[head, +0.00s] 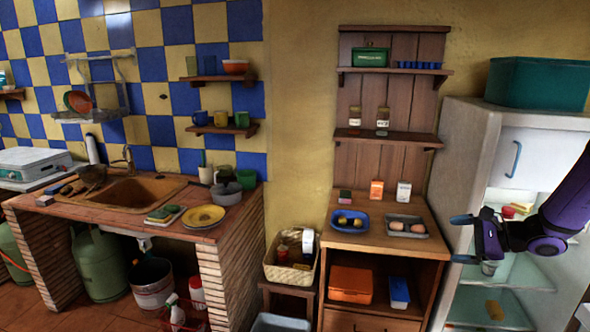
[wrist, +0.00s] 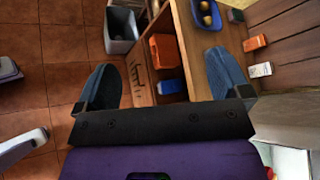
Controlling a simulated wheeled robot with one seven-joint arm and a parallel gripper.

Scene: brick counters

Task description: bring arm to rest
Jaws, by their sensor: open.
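My gripper (head: 463,239) is at the right of the head view, at the end of my purple arm, in front of the open fridge (head: 466,140). Its two blue-grey fingers point left and are spread apart with nothing between them. In the wrist view my gripper (wrist: 165,85) also shows open and empty, with the tiled floor and the wooden cabinet beyond the fingers.
The wooden cabinet (head: 371,245) left of my gripper bears a blue tray (head: 348,221) and a grey tray (head: 406,227). An orange box (head: 351,284) sits on its lower shelf. A wicker basket (head: 290,271) stands further left. The tiled floor (wrist: 58,40) shows open room.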

